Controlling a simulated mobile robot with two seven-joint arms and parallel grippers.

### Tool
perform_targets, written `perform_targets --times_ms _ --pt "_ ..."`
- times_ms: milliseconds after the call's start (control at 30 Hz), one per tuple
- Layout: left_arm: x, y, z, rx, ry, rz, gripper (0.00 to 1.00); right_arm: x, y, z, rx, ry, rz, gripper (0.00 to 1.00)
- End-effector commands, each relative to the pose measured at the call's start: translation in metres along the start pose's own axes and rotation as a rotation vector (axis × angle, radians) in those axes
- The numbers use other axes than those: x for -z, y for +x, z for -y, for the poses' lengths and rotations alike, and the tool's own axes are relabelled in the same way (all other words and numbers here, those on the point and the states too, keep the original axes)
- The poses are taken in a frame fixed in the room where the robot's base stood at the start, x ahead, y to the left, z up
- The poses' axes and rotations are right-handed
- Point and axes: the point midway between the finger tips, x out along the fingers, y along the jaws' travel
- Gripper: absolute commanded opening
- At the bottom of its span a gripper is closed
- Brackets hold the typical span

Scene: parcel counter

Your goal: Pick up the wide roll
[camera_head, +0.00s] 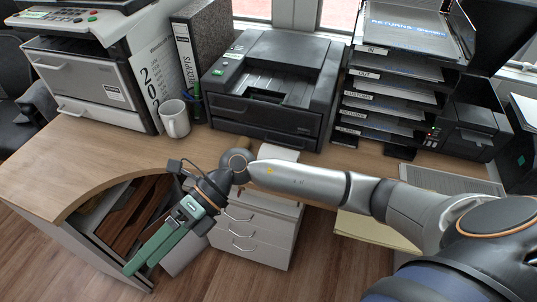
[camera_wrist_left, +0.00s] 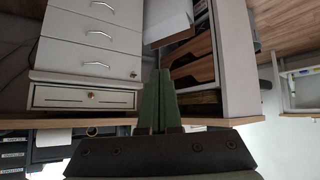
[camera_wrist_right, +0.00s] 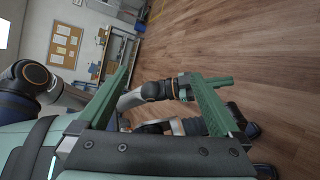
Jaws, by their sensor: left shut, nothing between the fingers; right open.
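My left gripper (camera_wrist_left: 160,73) is shut and empty in the left wrist view, in front of the drawers and shelves.
The wooden desk (camera_head: 95,155) holds a black printer (camera_head: 275,85), a white mug (camera_head: 175,119), a binder (camera_head: 187,57) and a tray stack (camera_head: 385,95). A drawer unit (camera_head: 250,232) and brown shelves (camera_head: 130,215) stand below. Bare desk lies at the left.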

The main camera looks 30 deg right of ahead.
Motion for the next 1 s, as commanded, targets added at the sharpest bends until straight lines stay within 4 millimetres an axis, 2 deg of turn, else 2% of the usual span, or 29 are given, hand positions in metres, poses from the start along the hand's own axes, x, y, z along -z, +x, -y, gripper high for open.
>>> perform_targets --times_ms 33,67,133,233,300,400,500,633,1000 --pt "0.002 -0.004 0.000 0.002 -0.002 0.003 0.00 0.002 -0.019 0.019 0.165 -0.083 -0.109 1.00" --pt "0.002 -0.005 0.000 0.003 -0.003 0.005 0.00 0.004 -0.032 0.033 0.263 -0.121 -0.174 1.00" --pt "0.002 -0.009 0.001 0.005 -0.004 0.008 0.00 0.005 -0.073 0.065 0.499 -0.183 -0.309 1.00" --pt "0.002 -0.013 0.002 0.010 -0.007 0.007 0.00 -0.004 -0.148 0.094 0.826 -0.212 -0.459 1.00" --pt "0.002 -0.015 0.004 0.014 -0.008 0.007 0.00 -0.013 -0.201 0.102 1.029 -0.200 -0.529 1.00" --pt "0.001 -0.017 0.007 0.022 -0.009 0.012 0.00 -0.024 -0.263 0.101 1.252 -0.160 -0.591 1.00" --pt "0.000 -0.017 0.009 0.027 -0.009 0.014 0.00 -0.029 -0.303 0.094 1.394 -0.119 -0.620 1.00" --pt "0.001 -0.017 0.010 0.028 -0.010 0.011 0.00 -0.029 -0.324 0.095 1.466 -0.090 -0.635 1.00" --pt "0.003 -0.019 0.009 0.027 -0.011 0.006 0.00 -0.008 -0.326 0.151 1.468 -0.089 -0.636 1.00"
